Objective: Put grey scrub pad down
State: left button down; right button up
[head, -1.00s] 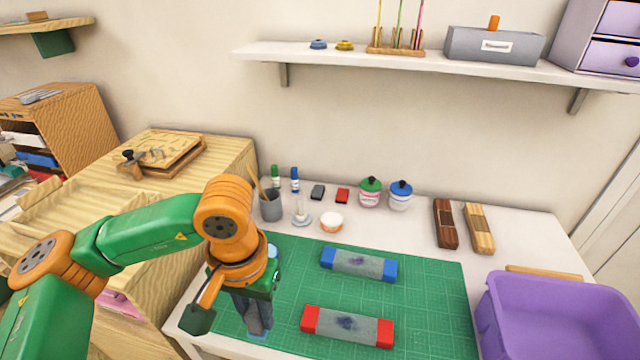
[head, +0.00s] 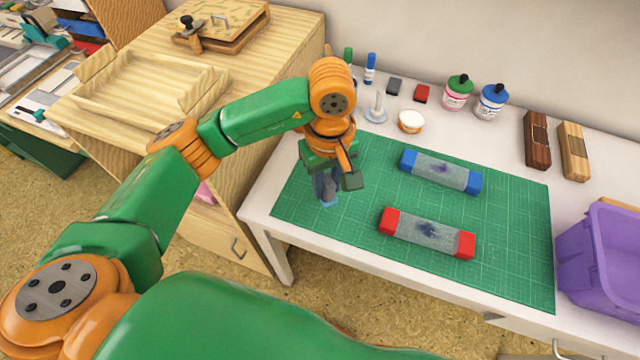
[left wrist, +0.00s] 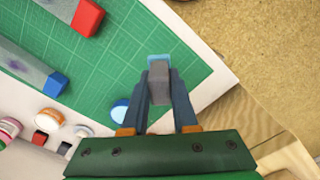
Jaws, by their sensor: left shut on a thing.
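My left gripper (head: 328,192) points down over the left part of the green cutting mat (head: 530,272). In the left wrist view its two fingers are shut on a grey block, the grey scrub pad (left wrist: 160,84). A light blue patch (left wrist: 158,60) shows at the pad's far end, and also below the fingers in the head view (head: 329,204). I cannot tell whether it is part of the pad or a separate piece, nor whether the pad touches the mat. My right gripper is not in view.
A red-ended inkpad (head: 428,231) and a blue-ended inkpad (head: 441,169) lie on the mat to the right. Bottles, a white-topped jar (head: 411,121) and small blocks stand behind. A purple bin (head: 605,265) is at the right. The mat's front strip is clear.

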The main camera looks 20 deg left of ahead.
pick_arm(q)
jog(key=w+f, duration=0.1)
jog(key=w+a+f, duration=0.1)
jog(key=f, duration=0.1)
jog(key=w+a+f, duration=0.1)
jog(key=shift+f, duration=0.15)
notch_tip(320, 180, down, 3)
jog(key=shift+r+p, duration=0.2)
jog(key=shift+p, duration=0.55)
jog(key=shift+f, duration=0.25)
jog(key=shift+w, duration=0.1)
jog(key=shift+f, duration=0.2)
jog(key=c, duration=0.7)
grip_release()
